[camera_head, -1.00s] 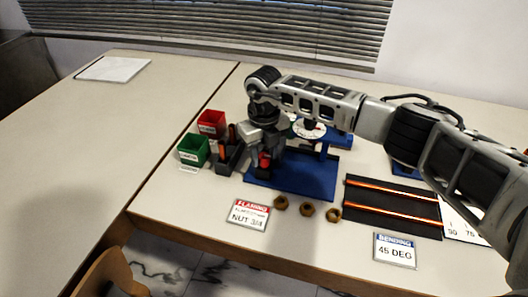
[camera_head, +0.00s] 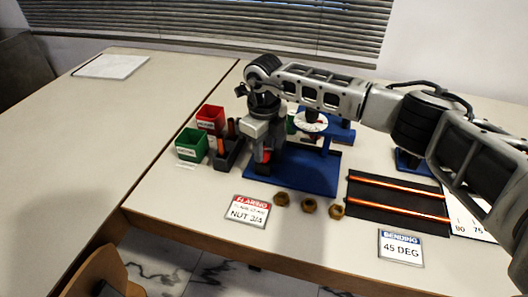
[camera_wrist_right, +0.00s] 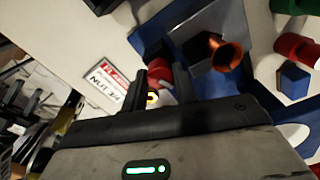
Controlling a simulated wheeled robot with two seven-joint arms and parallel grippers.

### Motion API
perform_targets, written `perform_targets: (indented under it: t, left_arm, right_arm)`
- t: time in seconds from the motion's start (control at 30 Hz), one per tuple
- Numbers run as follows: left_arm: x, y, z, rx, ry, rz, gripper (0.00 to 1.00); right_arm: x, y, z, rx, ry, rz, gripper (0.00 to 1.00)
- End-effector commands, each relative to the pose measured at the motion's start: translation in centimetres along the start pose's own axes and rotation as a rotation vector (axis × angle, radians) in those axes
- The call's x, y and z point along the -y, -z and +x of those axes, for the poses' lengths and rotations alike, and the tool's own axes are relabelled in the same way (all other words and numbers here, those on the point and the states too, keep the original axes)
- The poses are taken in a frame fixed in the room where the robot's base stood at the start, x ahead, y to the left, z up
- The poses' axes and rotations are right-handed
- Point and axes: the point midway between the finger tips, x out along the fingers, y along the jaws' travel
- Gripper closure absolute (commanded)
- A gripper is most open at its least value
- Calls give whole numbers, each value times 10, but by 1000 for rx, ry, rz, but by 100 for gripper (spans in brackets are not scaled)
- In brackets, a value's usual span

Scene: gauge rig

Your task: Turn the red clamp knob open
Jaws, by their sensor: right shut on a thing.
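The red clamp knob (camera_wrist_right: 159,71) shows between the two dark fingers of my right gripper (camera_wrist_right: 162,82) in the right wrist view. My right gripper is shut on the knob, with a finger on either side of it. In the head view the gripper (camera_head: 262,150) points down at the left end of the blue rig base (camera_head: 312,184), and a bit of red shows at its fingertips. The gripper hides most of the knob and clamp there. A copper tube end (camera_wrist_right: 226,55) flares out beside the gripper in the wrist view. My left gripper is not in view.
A red bin (camera_head: 211,119), a green bin (camera_head: 192,144) and a dark tool holder (camera_head: 228,153) stand left of the rig. Several brass nuts (camera_head: 308,205) and a NUT 3/4 sign (camera_head: 248,211) lie in front. A black tray (camera_head: 398,196) with copper tubes lies right.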

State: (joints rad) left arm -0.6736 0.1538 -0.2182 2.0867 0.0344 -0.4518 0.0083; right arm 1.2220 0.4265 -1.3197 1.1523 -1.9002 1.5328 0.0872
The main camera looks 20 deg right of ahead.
Motion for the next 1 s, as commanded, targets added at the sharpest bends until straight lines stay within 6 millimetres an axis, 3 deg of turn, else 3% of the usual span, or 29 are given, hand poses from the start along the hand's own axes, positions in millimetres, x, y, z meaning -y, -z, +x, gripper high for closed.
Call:
perform_targets:
  t: [1.0]
  left_arm:
    - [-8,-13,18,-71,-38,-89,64]
  right_arm:
    - [1,0,1,1,2,-938,94]
